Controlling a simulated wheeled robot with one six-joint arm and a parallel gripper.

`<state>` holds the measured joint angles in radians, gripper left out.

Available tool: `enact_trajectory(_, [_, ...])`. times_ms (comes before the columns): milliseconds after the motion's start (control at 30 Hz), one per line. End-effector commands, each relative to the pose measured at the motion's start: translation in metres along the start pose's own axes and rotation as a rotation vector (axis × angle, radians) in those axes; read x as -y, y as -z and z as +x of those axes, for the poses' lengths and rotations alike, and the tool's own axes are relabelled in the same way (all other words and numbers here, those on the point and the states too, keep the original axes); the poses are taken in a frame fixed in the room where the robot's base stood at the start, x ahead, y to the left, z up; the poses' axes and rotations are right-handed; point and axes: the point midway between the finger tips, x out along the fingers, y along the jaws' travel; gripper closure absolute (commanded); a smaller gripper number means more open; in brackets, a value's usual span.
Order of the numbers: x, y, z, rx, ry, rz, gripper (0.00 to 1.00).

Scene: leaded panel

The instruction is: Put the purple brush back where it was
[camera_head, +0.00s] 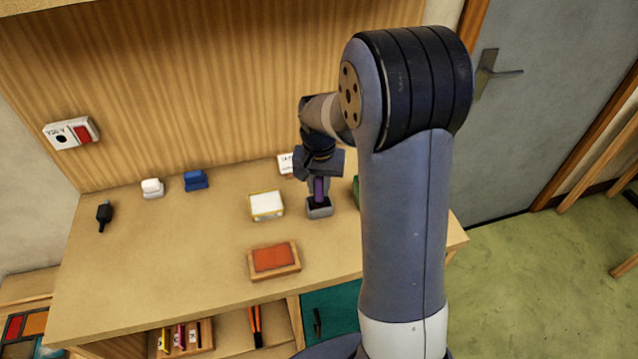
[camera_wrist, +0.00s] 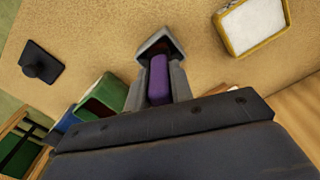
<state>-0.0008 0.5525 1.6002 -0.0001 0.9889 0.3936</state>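The purple brush (camera_head: 319,190) is upright between the fingers of my gripper (camera_head: 318,182), at the back right of the workbench. In the wrist view the purple brush (camera_wrist: 158,82) lies between both fingers of my gripper (camera_wrist: 160,72), which look closed against its sides. A small grey holder (camera_head: 319,210) stands directly below the brush; it also shows in the wrist view (camera_wrist: 148,43) past the fingertips. The brush's lower end is at the holder's opening. I cannot tell how deep it sits in it.
A yellow-rimmed white box (camera_head: 266,205) stands left of the holder, and a wooden tray with an orange-red pad (camera_head: 273,258) in front. A green container (camera_wrist: 103,98) is close by on the other side. Blue (camera_head: 195,180), white (camera_head: 152,188) and black (camera_head: 104,215) items stand further left.

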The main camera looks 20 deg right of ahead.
Motion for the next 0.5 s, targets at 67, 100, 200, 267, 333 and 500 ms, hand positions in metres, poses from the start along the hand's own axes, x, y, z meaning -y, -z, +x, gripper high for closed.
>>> enact_trajectory(67, [0.0,0.0,-0.0005,0.0,0.0,0.0,0.71])
enact_trajectory(100, [0.0,0.0,-0.0005,0.0,0.0,0.0,0.68])
enact_trajectory(200, [0.0,0.0,-0.0006,0.0,0.0,0.0,0.6])
enact_trajectory(267, [0.0,0.0,-0.0006,0.0,0.0,0.0,0.58])
enact_trajectory(333, [0.0,0.0,-0.0006,0.0,0.0,0.0,0.58])
enact_trajectory(500, [0.0,0.0001,-0.0031,-0.001,0.0,0.0,0.58])
